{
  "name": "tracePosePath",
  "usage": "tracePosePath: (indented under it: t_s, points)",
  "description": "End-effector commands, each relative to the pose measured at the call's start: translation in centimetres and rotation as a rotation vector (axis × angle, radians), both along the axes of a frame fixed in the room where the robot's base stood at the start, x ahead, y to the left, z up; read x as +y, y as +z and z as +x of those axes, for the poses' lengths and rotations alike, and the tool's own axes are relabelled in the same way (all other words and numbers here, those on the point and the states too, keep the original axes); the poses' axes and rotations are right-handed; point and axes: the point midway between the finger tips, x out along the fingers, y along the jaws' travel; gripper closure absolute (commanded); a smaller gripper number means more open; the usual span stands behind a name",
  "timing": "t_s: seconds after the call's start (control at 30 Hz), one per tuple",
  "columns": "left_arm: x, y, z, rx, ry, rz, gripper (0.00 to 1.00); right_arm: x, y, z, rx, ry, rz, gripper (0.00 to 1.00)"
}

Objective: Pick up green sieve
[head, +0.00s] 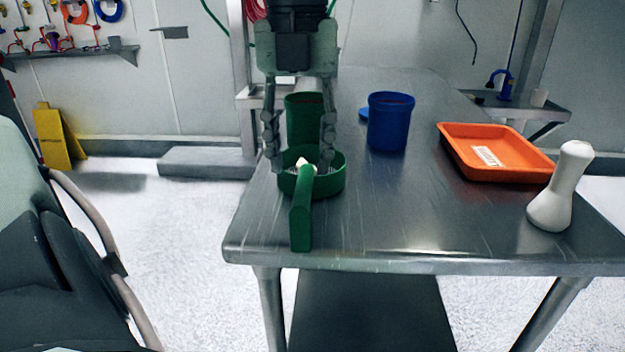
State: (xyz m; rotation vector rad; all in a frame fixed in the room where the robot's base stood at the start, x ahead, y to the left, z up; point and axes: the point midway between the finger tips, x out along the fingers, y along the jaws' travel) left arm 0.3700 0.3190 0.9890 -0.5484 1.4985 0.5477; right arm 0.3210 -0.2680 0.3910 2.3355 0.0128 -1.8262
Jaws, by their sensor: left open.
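The green sieve (302,222) lies on the metal table (430,225) near its left front corner. Its round rim is toward the back, and its handle points toward the front edge. Something pale shows where the handle meets the rim. My left gripper (300,160) hangs above the sieve from the top of the view, its fingers pointing down and spread apart on either side of the rim. I cannot tell whether the fingers touch the rim. My right gripper is not in view.
A green cup (304,120) stands just behind the sieve, partly hidden by my gripper's fingers. A blue cup (390,122) stands to the right, with a blue disc (364,114) beside it. An orange tray (495,172) and a white pestle-like object (560,190) are farther right. The table's middle front is clear.

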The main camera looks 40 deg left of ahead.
Motion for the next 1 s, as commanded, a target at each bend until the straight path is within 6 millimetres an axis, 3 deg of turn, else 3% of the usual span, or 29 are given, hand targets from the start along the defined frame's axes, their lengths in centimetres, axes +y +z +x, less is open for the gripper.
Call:
tracePosePath:
  t_s: [0.3, 0.63, 0.93, 1.0]
  points:
    - [-0.6, -4.4, 0.0, 0.004, -0.001, -0.001, 0.59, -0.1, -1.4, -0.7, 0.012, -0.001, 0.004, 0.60]
    - [-0.6, -5.0, 0.1, -0.001, 0.000, -0.001, 0.60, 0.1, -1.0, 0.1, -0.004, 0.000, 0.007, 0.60]
    - [-0.6, -5.0, 0.1, 0.001, 0.000, -0.001, 0.97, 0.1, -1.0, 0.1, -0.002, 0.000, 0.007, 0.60]
    - [-0.6, -5.0, 0.1, 0.001, 0.000, -0.001, 1.00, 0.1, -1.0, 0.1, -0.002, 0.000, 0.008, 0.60]
